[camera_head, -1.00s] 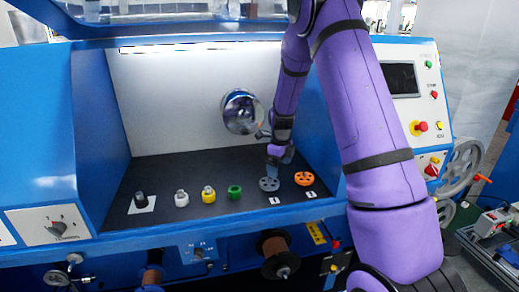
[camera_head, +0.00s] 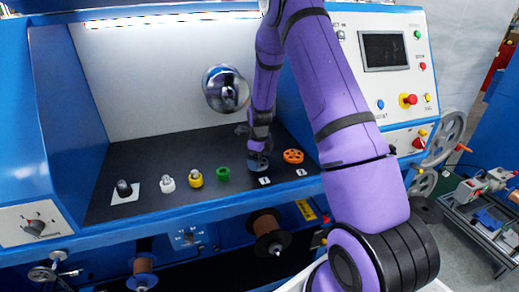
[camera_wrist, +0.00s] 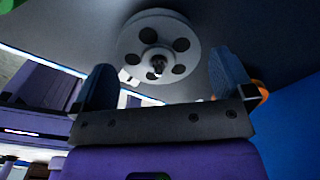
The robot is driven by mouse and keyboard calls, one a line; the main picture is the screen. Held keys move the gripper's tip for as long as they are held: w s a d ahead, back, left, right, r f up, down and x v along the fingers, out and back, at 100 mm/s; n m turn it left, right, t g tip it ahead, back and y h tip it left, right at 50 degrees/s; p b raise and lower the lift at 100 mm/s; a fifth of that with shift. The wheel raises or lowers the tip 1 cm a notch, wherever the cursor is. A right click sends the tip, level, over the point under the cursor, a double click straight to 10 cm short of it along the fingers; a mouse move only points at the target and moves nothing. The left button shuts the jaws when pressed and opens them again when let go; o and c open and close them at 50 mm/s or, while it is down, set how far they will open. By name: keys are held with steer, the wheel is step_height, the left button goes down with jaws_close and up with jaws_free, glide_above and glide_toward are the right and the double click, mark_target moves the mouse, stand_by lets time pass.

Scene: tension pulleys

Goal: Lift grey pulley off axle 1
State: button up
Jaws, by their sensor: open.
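The grey pulley (camera_head: 258,167) sits on the dark deck, behind a small white label (camera_head: 264,181). In the head view my gripper (camera_head: 259,152) is right at it and hides much of it. In the wrist view the grey pulley (camera_wrist: 133,47) is a round disc with several holes, and a dark axle end shows at its centre. My gripper (camera_wrist: 163,78) is open and empty there, with one finger towards each side of the disc. I cannot tell whether the fingers touch it.
An orange pulley (camera_head: 293,156) lies close to the right; its edge also shows by the right finger in the wrist view (camera_wrist: 262,91). A green ring (camera_head: 223,174), a yellow part (camera_head: 195,178), a white part (camera_head: 167,184) and a black part (camera_head: 124,188) stand left. A shiny round fitting (camera_head: 226,90) is on the back wall.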

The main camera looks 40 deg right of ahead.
steer(key=shift+f, duration=0.85)
steer(key=c, duration=0.9)
steer(key=shift+o, duration=0.2)
steer(key=shift+r, duration=1.85)
steer(key=shift+r, duration=1.05)
steer(key=shift+r, duration=0.1)
step_height(320, 180, up, 4)
steer(key=shift+f, duration=0.1)
